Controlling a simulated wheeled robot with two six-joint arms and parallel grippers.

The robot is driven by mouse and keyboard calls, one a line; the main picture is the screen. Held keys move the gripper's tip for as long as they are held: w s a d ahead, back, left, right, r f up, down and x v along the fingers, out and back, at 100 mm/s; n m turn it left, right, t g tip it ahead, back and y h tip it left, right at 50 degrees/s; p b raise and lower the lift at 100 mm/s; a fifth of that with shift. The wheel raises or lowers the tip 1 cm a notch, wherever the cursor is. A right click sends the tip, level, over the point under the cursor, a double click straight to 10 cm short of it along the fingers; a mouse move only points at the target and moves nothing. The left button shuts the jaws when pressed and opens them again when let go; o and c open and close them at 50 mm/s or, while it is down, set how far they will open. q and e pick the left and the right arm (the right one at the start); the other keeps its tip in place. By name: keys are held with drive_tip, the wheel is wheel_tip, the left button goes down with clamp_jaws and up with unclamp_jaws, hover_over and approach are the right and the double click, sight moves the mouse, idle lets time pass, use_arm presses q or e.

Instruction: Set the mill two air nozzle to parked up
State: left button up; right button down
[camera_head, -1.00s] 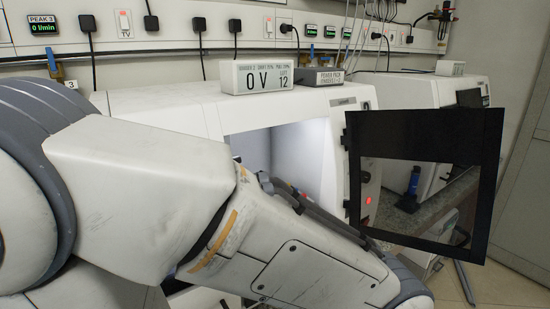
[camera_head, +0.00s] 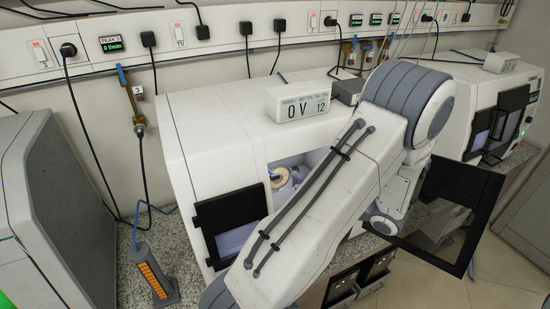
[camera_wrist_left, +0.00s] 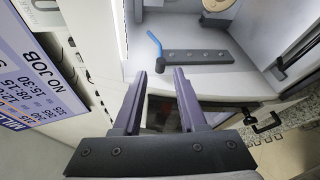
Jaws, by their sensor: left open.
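In the left wrist view a blue bent nozzle tube (camera_wrist_left: 155,43) rises at the left end of a dark grey bar (camera_wrist_left: 198,58) inside the white machine. My left gripper (camera_wrist_left: 166,73) is open and empty, its two dark fingers pointing toward the bar and apart from it. In the head view my left arm crosses in front of the white mill (camera_head: 215,140) and hides much of its opening; the nozzle and fingertips cannot be made out there. My right gripper is in neither view.
A dark framed door (camera_head: 455,205) stands open right of the mill. A screen reading "NO JOB" (camera_wrist_left: 35,75) is close on the left in the wrist view. A grey block with an orange panel (camera_head: 154,280) stands left of the mill. Another white machine (camera_head: 480,95) stands at right.

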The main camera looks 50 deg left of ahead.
use_arm(q)
drive_tip(key=p+x, duration=0.4)
drive_tip(key=x, duration=0.6)
drive_tip(key=shift+a, duration=0.2)
drive_tip(key=shift+w, duration=0.15)
clamp_jaws()
drive_tip(key=shift+r, duration=0.1)
idle(0.8)
